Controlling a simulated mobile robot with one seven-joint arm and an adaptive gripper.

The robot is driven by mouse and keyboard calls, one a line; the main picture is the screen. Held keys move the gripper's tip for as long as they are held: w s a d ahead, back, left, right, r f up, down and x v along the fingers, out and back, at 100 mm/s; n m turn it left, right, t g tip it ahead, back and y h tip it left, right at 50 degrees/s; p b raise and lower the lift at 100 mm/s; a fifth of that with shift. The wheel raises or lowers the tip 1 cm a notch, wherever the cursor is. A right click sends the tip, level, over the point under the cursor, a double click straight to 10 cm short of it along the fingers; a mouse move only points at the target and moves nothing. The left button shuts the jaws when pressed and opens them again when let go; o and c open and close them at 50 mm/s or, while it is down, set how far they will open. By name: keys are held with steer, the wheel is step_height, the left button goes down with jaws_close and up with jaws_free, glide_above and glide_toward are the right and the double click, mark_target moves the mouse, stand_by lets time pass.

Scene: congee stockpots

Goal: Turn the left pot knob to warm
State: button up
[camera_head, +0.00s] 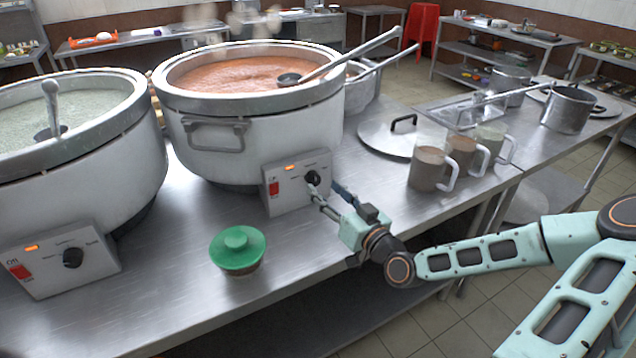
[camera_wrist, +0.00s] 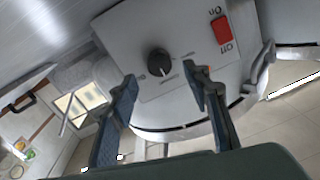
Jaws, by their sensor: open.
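The left pot (camera_head: 75,150), holding pale green congee and a ladle, stands at the left in the head view. Its control box carries a black knob (camera_head: 73,258) and a red switch (camera_head: 20,272). The second pot (camera_head: 250,130), with orange congee, stands to its right; its black knob (camera_head: 312,177) also shows in the wrist view (camera_wrist: 158,62). My gripper (camera_head: 325,192) is open at this second pot's control box. In the wrist view its fingers (camera_wrist: 160,76) are apart, just short of the knob. The knob's white mark points toward the middle label; small lettering is blurred.
A green-lidded bowl (camera_head: 238,250) sits on the steel counter (camera_head: 190,285) between the control boxes. Several mugs (camera_head: 430,168) and a flat pot lid (camera_head: 390,138) lie to the right of the second pot.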

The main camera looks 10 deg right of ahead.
mark_target(316, 180)
steer(key=shift+x, duration=2.25)
steer(key=shift+c, duration=0.3)
steer(key=c, duration=1.1)
